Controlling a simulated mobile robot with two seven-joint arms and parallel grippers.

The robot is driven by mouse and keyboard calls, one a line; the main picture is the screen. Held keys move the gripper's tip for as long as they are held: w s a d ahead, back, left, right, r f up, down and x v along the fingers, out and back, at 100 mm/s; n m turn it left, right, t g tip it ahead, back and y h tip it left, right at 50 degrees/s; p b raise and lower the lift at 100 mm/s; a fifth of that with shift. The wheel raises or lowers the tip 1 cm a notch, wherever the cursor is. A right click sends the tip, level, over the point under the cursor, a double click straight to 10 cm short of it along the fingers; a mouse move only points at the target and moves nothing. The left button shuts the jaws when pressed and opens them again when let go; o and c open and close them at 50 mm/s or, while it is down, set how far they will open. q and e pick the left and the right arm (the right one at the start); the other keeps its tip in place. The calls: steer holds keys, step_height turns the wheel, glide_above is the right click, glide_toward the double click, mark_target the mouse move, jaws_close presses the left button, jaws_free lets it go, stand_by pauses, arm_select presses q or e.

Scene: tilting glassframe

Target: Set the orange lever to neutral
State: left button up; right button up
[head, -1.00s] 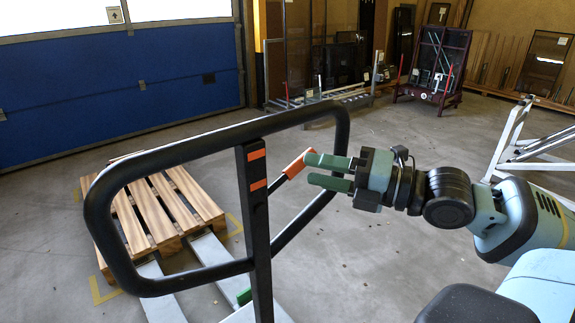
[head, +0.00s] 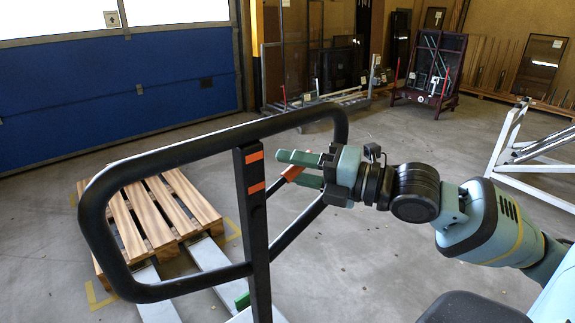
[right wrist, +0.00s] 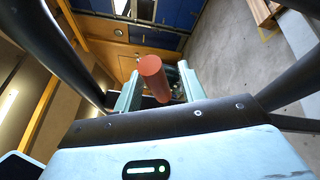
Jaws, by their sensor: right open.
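The orange lever (head: 293,172) is a short orange grip inside the black loop handle, just right of its upright post (head: 256,215). Two orange marks show on the post. My right gripper (head: 288,167) is open, with its green fingers reaching in from the right and the lever's end between them, partly hidden. In the right wrist view the lever (right wrist: 153,75) appears as a reddish cylinder between the two open fingers (right wrist: 158,88). I cannot tell whether a finger touches it. My left gripper is not in view.
The black loop handle (head: 150,158) surrounds the lever, its right side close to my right gripper. A wooden pallet (head: 160,210) lies on the floor at left, by the grey forks (head: 210,255). A white frame (head: 505,150) stands at right. Floor between is clear.

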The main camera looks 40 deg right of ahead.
steer(key=shift+x, duration=0.75)
steer(key=shift+a, duration=0.1)
jaws_close()
